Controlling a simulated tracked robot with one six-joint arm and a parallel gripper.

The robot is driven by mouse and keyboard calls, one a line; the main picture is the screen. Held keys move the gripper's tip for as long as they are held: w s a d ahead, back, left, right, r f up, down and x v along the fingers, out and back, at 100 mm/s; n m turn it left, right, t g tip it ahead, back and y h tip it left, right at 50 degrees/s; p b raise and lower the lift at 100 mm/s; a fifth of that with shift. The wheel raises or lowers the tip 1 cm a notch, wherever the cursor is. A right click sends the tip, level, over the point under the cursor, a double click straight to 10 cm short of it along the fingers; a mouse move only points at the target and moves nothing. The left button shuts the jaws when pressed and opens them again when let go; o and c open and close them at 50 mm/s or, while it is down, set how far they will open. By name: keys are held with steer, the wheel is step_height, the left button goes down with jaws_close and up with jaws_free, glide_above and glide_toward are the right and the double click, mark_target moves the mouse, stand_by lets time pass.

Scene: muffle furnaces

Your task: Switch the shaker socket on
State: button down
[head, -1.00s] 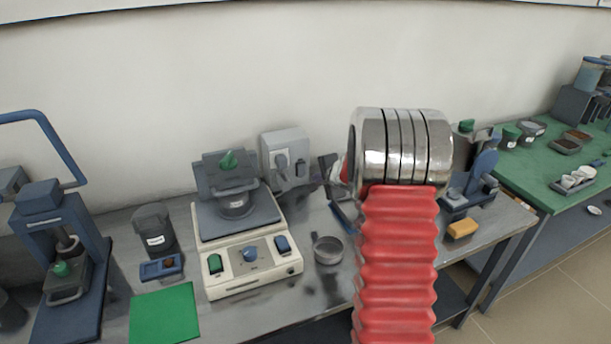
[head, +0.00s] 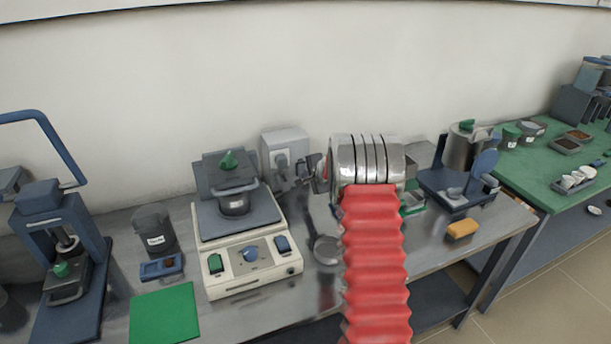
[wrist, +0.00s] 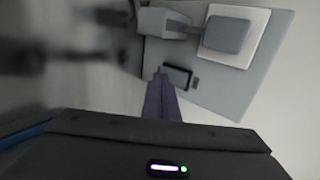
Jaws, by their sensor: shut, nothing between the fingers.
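The shaker socket (head: 284,142) is a grey box on the wall behind the shaker (head: 250,262), with a plug in its face. The wrist view shows the socket's grey face (wrist: 222,98) and a dark switch (wrist: 179,77) on it. My gripper (wrist: 161,76) is shut and empty; its narrow purple fingers have their tips right beside the switch. I cannot tell whether they touch it. In the head view my gripper (head: 301,184) is partly hidden by my wrist, just right of and in front of the socket. The switch's position cannot be made out.
A round metal pan (head: 326,249) lies on the bench right of the shaker. A dark jar (head: 153,230) and a green mat (head: 165,314) are on its left. The wall above is bare.

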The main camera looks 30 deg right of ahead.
steer(key=shift+w+d, duration=0.1)
steer(key=shift+w, duration=0.35)
steer(key=shift+w+f, duration=0.15)
stand_by(0.3)
steer(key=shift+r, duration=0.85)
steer(key=s+f+v, duration=0.1)
steer(key=v, duration=1.2)
steer(key=shift+s+f, duration=0.2)
steer(key=shift+s, duration=0.1)
